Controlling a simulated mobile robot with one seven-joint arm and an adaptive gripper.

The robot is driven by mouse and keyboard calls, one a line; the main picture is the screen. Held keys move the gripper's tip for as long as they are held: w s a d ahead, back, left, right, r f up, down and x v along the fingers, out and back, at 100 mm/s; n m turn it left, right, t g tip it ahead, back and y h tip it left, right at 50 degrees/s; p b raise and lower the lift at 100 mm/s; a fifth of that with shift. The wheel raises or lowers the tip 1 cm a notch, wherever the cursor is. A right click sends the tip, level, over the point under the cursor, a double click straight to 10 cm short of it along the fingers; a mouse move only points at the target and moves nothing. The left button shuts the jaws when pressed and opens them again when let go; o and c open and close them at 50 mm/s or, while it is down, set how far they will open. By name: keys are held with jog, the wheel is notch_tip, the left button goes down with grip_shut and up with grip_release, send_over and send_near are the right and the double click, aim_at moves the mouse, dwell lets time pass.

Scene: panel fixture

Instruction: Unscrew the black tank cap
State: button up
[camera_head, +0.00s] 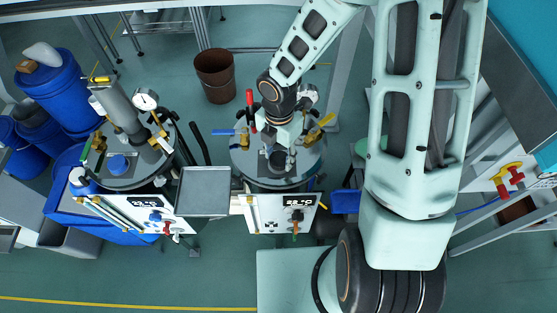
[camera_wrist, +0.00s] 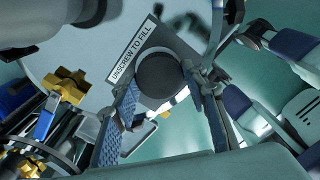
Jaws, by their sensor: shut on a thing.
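The black tank cap (camera_wrist: 160,76) is round and dark. It sits on a grey plate on the tank lid, beside a white label (camera_wrist: 131,51) reading "UNSCREW TO FILL". In the wrist view, my gripper (camera_wrist: 163,88) has one finger on each side of the cap, closed on it. In the head view, my gripper (camera_head: 281,148) points down onto the lid of the right tank (camera_head: 305,172). There the cap is mostly hidden under my gripper, and its exact contact cannot be seen.
Around the cap stand a red-handled valve (camera_head: 250,98), a blue handle (camera_head: 223,132) and a yellow valve (camera_head: 326,121). A grey tray (camera_head: 204,192) lies between this tank and the left tank (camera_head: 122,168). A brown bin (camera_head: 215,76) stands behind.

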aim_at(278, 159)
jog(key=shift+r, duration=0.65)
jog(key=shift+r, duration=0.1)
jog(key=shift+r, duration=2.45)
jog(key=shift+a+f, duration=0.1)
